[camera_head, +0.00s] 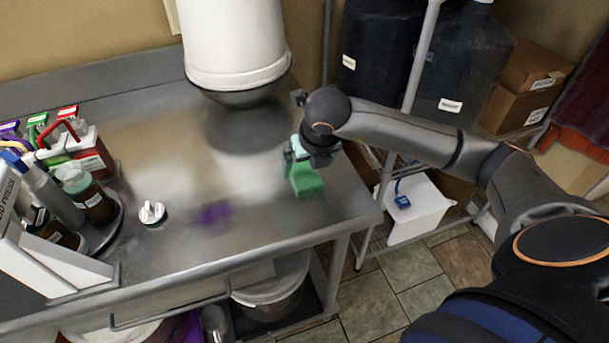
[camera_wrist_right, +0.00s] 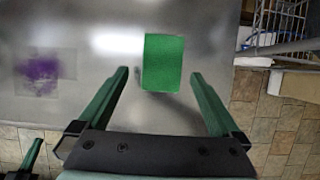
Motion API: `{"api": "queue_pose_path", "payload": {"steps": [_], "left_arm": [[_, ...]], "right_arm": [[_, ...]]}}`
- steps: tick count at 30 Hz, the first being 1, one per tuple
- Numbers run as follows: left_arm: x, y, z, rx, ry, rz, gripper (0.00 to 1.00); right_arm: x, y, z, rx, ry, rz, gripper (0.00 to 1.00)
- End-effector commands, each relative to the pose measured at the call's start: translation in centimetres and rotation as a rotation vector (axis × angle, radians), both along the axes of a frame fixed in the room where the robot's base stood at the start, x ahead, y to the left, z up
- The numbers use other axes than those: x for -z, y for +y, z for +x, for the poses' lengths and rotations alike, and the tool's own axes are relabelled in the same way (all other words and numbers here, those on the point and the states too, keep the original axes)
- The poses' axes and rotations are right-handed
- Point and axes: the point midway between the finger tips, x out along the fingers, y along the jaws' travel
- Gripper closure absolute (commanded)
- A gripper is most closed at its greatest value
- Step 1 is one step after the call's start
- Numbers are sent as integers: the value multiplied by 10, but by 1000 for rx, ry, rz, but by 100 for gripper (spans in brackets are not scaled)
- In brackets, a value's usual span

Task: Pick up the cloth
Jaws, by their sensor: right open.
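The cloth, a flat bright green rectangle, lies on the steel table near its right end, in the head view (camera_head: 307,183) and in the right wrist view (camera_wrist_right: 163,60). My right gripper (camera_head: 300,152) is above the table at the cloth, partly hiding it in the head view. In the right wrist view the green fingers of my right gripper (camera_wrist_right: 159,74) are wide apart with nothing between them, and the cloth shows ahead within their spread. Part of what looks like my left gripper (camera_wrist_right: 32,155) shows at the lower left; its jaw opening cannot be seen.
A purple stain (camera_head: 215,214) marks the steel table (camera_head: 270,215), left of the cloth. A small white object (camera_head: 151,212) stands farther left, beside a caddy of bottles (camera_head: 92,197). A white cylinder (camera_head: 234,45) hangs over the back. The table's right edge is close to the cloth.

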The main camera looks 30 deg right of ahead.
Motion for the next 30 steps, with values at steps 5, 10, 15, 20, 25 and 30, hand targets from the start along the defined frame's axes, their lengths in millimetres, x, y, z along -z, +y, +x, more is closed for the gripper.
{"api": "queue_pose_path", "payload": {"steps": [5, 10, 15, 20, 25, 30], "left_arm": [[-9, 0, 1, 1, -2, 0, 100], [-12, 0, 2, 0, -5, 0, 100], [-12, 0, 3, 1, -6, 0, 100], [-12, 0, 3, 1, -6, 0, 100], [-12, 0, 3, 1, -6, 0, 100], [-12, 0, 3, 1, -6, 0, 100]], "right_arm": [[20, -5, 7, 1, 5, 1, 0], [42, -8, 16, 1, 2, 1, 0], [48, -8, 18, -1, 0, 1, 0], [47, -8, 18, -1, 0, 1, 2], [47, -8, 18, -1, 0, 1, 21], [47, -8, 18, 0, 0, 1, 40]]}}
